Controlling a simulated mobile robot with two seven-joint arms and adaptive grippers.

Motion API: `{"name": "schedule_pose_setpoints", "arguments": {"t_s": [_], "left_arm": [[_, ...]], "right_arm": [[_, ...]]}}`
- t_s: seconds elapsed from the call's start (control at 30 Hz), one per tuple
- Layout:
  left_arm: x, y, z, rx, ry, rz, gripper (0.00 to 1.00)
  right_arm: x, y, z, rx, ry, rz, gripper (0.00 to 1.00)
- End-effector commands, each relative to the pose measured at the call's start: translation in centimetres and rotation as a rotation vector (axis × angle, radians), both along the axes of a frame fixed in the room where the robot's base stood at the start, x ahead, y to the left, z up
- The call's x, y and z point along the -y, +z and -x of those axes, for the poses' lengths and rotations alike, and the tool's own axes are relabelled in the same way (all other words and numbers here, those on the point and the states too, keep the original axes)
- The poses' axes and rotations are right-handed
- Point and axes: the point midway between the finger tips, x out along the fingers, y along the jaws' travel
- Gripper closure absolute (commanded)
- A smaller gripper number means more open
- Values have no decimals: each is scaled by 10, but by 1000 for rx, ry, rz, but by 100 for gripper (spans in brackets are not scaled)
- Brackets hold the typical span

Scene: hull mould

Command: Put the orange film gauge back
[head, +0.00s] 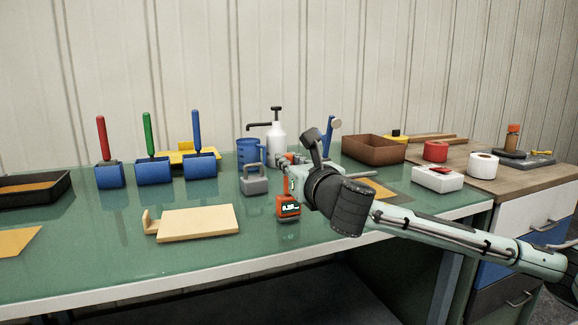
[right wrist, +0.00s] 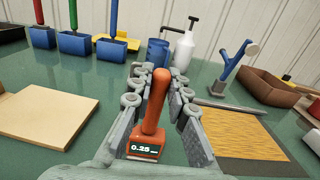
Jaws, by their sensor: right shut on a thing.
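The orange film gauge (head: 288,207) has an upright rounded handle and a small dark display. In the right wrist view the gauge (right wrist: 146,142) reads 0.25 and stands roughly upright between my right gripper's fingers. My right gripper (head: 289,168) is shut on the gauge, over the front middle of the green table; its fingers also show in the right wrist view (right wrist: 158,105). I cannot tell whether the gauge's base touches the table. The right arm hides part of the table behind it. My left gripper is not in view.
A wooden board (head: 198,225) lies left of the gauge, and a grey handled block (head: 254,182) stands behind it. A brown tray (head: 373,149) and a yellow sheet (right wrist: 240,130) are to the right.

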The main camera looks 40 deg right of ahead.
Motion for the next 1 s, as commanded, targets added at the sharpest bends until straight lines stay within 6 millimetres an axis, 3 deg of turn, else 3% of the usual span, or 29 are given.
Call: {"name": "schedule_pose_setpoints", "arguments": {"t_s": [0.37, 0.4, 0.53, 1.0], "left_arm": [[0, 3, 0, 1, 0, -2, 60], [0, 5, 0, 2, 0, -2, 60], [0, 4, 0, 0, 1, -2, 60], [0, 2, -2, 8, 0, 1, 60]], "right_arm": [[0, -4, 0, 1, -1, 1, 100], [0, -3, 0, 1, -1, 1, 81], [0, -3, 0, 1, -1, 0, 65], [1, 0, -1, 0, 0, 1, 64]]}}
